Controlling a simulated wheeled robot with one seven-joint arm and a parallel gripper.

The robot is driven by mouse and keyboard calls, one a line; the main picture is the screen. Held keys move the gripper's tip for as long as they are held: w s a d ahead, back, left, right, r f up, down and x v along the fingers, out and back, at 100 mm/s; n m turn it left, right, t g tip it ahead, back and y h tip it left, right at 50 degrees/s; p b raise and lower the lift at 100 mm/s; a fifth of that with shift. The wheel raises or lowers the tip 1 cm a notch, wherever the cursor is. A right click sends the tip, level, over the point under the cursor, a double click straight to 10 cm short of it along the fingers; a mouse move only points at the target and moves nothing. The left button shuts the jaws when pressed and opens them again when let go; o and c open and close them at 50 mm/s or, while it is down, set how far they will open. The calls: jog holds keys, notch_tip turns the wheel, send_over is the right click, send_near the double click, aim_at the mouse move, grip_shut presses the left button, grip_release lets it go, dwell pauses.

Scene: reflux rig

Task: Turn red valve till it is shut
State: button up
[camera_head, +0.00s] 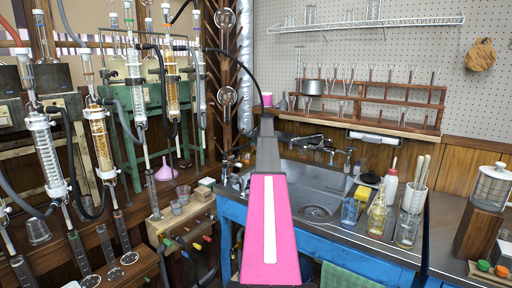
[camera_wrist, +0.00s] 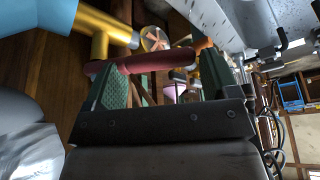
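A dark red bar-shaped handle (camera_wrist: 150,61), apparently the red valve's, lies across the wrist view at the fingertips. It is beside a yellow pipe (camera_wrist: 100,25) with a branch. My gripper (camera_wrist: 161,66) is open, with its two green-padded fingers wide apart. The handle spans most of the gap at the fingertips, and its left end reaches past the left finger. I cannot tell whether the fingers touch it. In the head view my gripper is not clearly seen, and I cannot pick out this valve there.
In the head view, a sink (camera_head: 318,200) in a blue bench is at the right, with bottles (camera_head: 377,218) beside it. Glass columns (camera_head: 45,150) with hoses crowd the left. A wooden box (camera_head: 180,225) with small coloured knobs stands left of my pink arm.

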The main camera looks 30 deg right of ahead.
jog(key=shift+r, duration=0.1)
jog(key=shift+r, duration=0.3)
jog(key=r, duration=0.2)
jog(key=a+r, duration=0.1)
jog(key=shift+r, duration=0.4)
jog(key=a+r, duration=0.6)
jog(key=a, duration=0.4)
jog(key=shift+a+r, duration=0.2)
jog(key=shift+a, duration=0.1)
